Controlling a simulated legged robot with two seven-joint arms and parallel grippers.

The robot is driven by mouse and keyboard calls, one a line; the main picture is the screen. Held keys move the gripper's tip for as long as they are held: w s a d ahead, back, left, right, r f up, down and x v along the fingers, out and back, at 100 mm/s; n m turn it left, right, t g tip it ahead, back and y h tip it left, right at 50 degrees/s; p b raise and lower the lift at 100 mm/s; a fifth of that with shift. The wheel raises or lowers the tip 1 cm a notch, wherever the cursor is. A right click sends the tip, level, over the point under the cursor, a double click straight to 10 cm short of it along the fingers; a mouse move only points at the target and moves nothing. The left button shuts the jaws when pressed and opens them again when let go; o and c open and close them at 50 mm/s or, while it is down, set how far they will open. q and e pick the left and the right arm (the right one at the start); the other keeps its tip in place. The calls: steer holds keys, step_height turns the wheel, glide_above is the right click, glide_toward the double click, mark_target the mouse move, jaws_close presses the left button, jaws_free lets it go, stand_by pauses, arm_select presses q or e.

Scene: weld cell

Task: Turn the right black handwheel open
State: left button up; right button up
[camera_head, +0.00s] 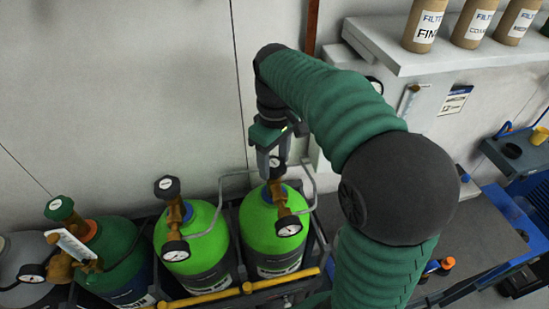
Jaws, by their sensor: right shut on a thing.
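The right black handwheel (277,170) sits on top of the brass valve (279,194) of the right bright green gas cylinder (262,221). My right gripper (272,161) points down from above and is shut on this handwheel, its fingers covering part of it. A second black handwheel (167,187) tops the bright green cylinder to its left and stands free. My left gripper is not in view.
A dark green cylinder (115,250) with a green handwheel (60,208) and a grey cylinder stand farther left. Pressure gauges (289,226) and grey pipes (222,205) surround the valves. A yellow bar (205,298) crosses the rack front. A shelf (400,55) with filter canisters is upper right.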

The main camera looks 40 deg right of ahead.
mark_target(273, 161)
steer(key=shift+w+r+n, duration=0.1)
steer(key=shift+n, duration=0.2)
steer(key=o, duration=1.4)
steer(key=shift+w, duration=0.15)
step_height(273, 161, up, 12)
steer(key=shift+d+f, duration=0.15)
steer(key=shift+f, duration=0.05)
steer(key=shift+f, duration=0.1)
